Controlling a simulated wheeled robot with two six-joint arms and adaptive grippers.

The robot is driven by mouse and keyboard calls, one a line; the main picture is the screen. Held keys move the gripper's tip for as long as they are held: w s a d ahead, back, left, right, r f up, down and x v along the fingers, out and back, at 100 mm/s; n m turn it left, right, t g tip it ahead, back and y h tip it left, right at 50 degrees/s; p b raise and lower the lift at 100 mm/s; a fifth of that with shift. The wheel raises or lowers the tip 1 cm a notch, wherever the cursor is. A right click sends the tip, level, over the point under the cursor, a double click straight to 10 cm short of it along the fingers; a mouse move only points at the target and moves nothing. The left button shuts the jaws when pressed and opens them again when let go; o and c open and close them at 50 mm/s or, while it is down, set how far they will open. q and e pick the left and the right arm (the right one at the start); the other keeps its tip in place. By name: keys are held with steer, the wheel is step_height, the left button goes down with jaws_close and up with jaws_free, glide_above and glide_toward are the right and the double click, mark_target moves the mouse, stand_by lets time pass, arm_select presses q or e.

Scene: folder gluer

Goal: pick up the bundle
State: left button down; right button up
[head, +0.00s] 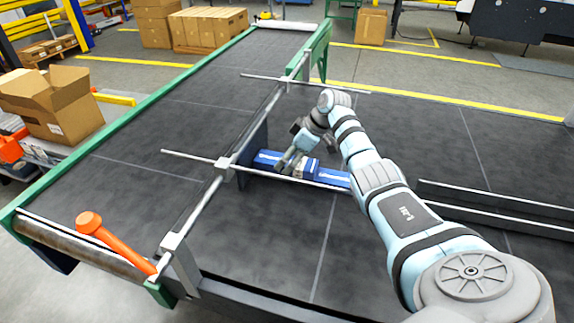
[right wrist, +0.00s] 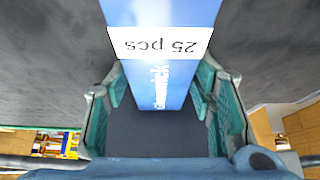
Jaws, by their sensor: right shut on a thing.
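The bundle is a long blue pack (head: 268,157) with a white band, lying along the dark belt behind the thin metal rail. My right gripper (head: 296,160) reaches down over its middle and is shut on it. In the right wrist view the bundle (right wrist: 165,85) runs between the two green-padded fingers (right wrist: 160,105), and its white band reads "25 pcs" upside down. The gripper hides part of the bundle's middle. I cannot tell whether the bundle touches the belt. My left gripper is not in view.
Thin metal rails (head: 192,157) cross just above the dark belt (head: 150,165). An orange handle (head: 112,240) sticks up at the near left. Dark guide bars (head: 500,205) lie at the right. An open carton (head: 52,105) stands beyond the green left edge. Much of the belt is clear.

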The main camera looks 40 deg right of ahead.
mark_target(289, 161)
step_height(289, 161, up, 5)
steer(key=shift+f, duration=0.15)
steer(key=s+d+b, duration=0.1)
steer(key=s+d, duration=0.2)
steer(key=s, duration=0.2)
steer(key=s+d+b, duration=0.1)
steer(key=s+d, duration=0.3)
steer(key=s, duration=0.1)
steer(key=s+d+f+b, duration=0.1)
steer(key=s+d, duration=0.2)
steer(key=s, duration=0.2)
steer(key=shift+s+d+b, duration=0.35)
steer(key=shift+d+b, duration=0.05)
steer(key=shift+s+d+r, duration=0.15)
steer(key=shift+s, duration=0.1)
steer(key=shift+r, duration=0.15)
